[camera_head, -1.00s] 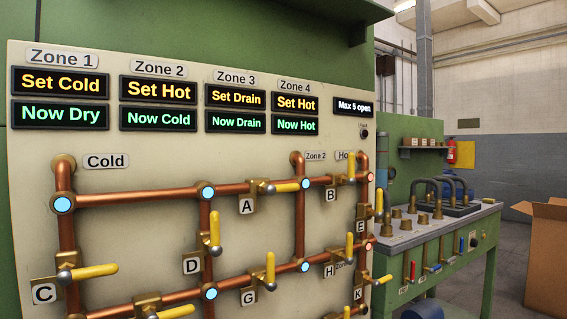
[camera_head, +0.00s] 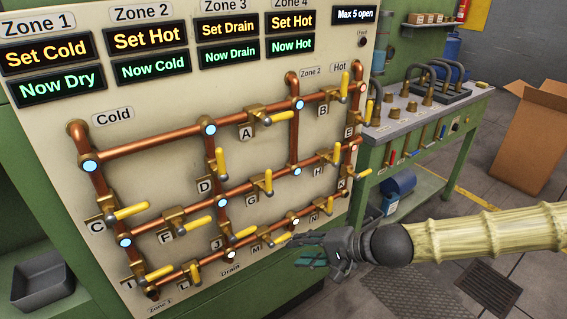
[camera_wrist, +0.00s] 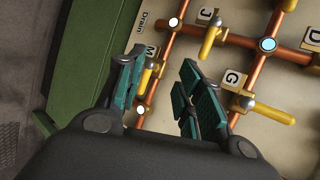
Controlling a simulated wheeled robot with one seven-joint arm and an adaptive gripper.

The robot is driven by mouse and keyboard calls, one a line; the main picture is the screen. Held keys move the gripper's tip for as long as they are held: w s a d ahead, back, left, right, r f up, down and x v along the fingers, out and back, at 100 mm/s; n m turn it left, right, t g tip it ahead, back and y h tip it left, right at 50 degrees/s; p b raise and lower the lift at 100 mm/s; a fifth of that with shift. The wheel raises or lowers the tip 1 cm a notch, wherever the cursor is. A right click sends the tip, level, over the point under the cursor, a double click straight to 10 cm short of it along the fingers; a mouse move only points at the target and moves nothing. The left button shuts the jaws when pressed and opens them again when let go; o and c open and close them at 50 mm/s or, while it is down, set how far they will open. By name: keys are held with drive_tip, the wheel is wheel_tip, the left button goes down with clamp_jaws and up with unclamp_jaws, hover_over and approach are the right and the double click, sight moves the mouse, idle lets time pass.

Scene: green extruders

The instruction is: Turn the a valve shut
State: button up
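Valve A (camera_head: 258,115) sits on the top copper pipe of the panel in the head view, above its "A" label. Its yellow lever (camera_head: 279,118) points right, roughly along the pipe. Valve A does not show in the wrist view. My gripper (camera_head: 298,241) is at the panel's lower right in the head view, near valve M and well below A. In the wrist view my gripper (camera_wrist: 160,68) has its two teal fingers apart with nothing held. The yellow lever of valve M (camera_wrist: 147,78) shows between the fingers; I cannot tell the gap in depth.
Several other yellow-lever valves crowd the panel, including B (camera_head: 331,93), D (camera_head: 220,162), G (camera_head: 267,180) and J (camera_head: 230,236). A "Max 5 open" sign (camera_head: 354,15) is at the top right. A workbench (camera_head: 440,110) and cardboard box (camera_head: 545,135) stand right of the panel.

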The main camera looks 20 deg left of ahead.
sight(287, 117)
drive_tip(key=w+d+r+t+y+p, duration=0.15)
drive_tip(key=w+r+p, duration=0.25)
drive_tip(key=r, duration=1.2)
drive_tip(key=w+r+y+p, duration=0.2)
drive_tip(key=w+r+p, duration=0.1)
drive_tip(key=r, duration=1.2)
drive_tip(key=shift+t+y, duration=0.25)
drive_tip(key=shift+p+x, duration=1.45)
drive_tip(key=shift+x, duration=3.75)
drive_tip(key=shift+w+r, duration=0.15)
clamp_jaws()
